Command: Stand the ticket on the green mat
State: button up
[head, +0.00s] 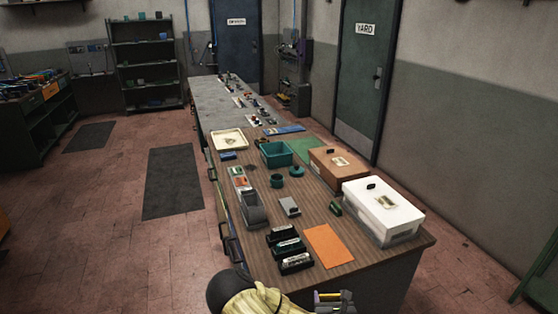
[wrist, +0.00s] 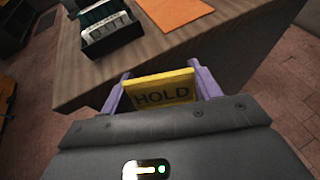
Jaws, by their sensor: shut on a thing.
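The ticket (wrist: 160,91) is a yellow plate marked HOLD. In the wrist view, my gripper (wrist: 160,85) is shut on it, with a purple finger at each side. My gripper also shows in the head view (head: 334,299), at the bottom, off the near end of the workbench. The green mat (head: 309,147) lies flat on the bench, behind the brown box and right of the teal bin, which hide part of it. It is well away from my gripper.
On the wooden bench (head: 270,205) stand a white lidded box (head: 383,210), a brown box (head: 340,170) and a teal bin (head: 277,154). An orange sheet (head: 329,246) and several black card trays (head: 296,263) lie near the front edge.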

jog(key=s+f, duration=0.4)
jog(key=f, duration=0.1)
jog(key=shift+s+f, duration=0.2)
jog(key=shift+f, duration=0.05)
dwell(0.3)
